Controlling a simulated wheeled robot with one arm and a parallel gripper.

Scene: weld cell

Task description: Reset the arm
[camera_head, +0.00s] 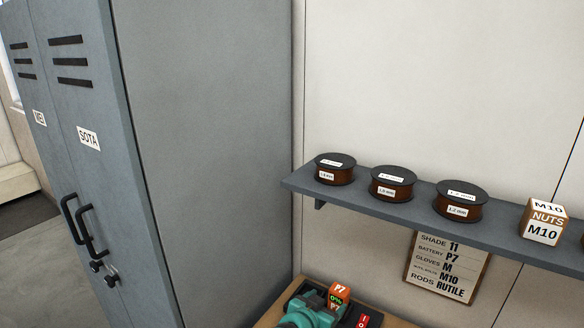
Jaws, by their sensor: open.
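My gripper and arm are not in this view, so the arm's pose cannot be seen. The view looks down past a grey locker (210,130) toward a wall shelf (330,191) and the corner of a wooden bench (268,318).
The shelf holds several labelled wire spools (392,186) and an M10 nuts box (543,222). A notice board (445,268) hangs below. A teal tool-like object (310,312), an orange P7 block (339,292) and a red switch (363,321) are on the bench. Floor (35,265) shows at left.

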